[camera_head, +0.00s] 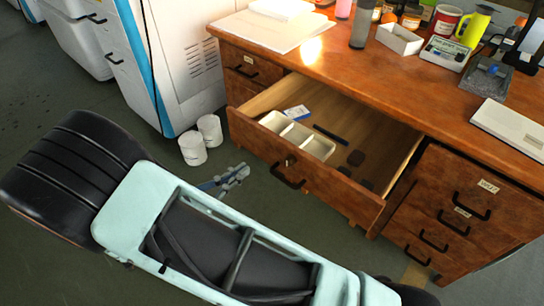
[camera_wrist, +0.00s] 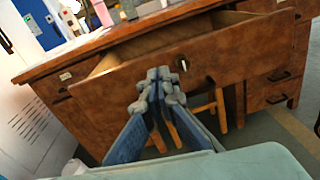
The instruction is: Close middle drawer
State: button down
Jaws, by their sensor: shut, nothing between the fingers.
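The middle drawer (camera_head: 250,140) of the brown wooden desk stands pulled out, with its inside showing. Its front has a dark bar handle (camera_head: 287,176). In the wrist view the drawer front (camera_wrist: 110,95) fills the middle, and its handle is largely hidden behind my fingers. My gripper (camera_head: 242,170) is shut and empty, in front of the drawer's left part in the head view. In the wrist view my gripper (camera_wrist: 160,77) points at the drawer front. I cannot tell whether the fingertips touch it.
The drawer holds a white divided tray (camera_head: 298,137), a small blue-white box (camera_head: 297,112) and dark items. The desk top (camera_head: 345,66) carries papers, tins and a laptop (camera_head: 510,128). White cylinders (camera_head: 192,148) stand on the floor beside a white machine (camera_head: 185,60). Side drawers (camera_head: 450,205) are shut.

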aim_at(280, 144)
jog(key=shift+n+t+y, duration=0.3)
jog(key=shift+n+t, duration=0.3)
jog(key=shift+n, duration=0.2)
jog(key=b+x, duration=0.1)
jog(key=x, duration=0.3)
jog(key=f+b+x, duration=0.1)
jog(key=x, duration=0.3)
jog(key=f+b+x, duration=0.1)
jog(key=x, duration=0.2)
jog(key=shift+w+d+b, duration=0.25)
jog(key=shift+d+b, duration=0.1)
jog(key=shift+b, duration=0.05)
jog(key=shift+w, duration=0.1)
jog(key=shift+w+d, duration=0.1)
jog(key=shift+d, duration=0.05)
jog(key=p+x, duration=0.2)
jog(key=x, duration=2.7)
jog(key=shift+w+d, duration=0.2)
jog(key=shift+r, duration=0.15)
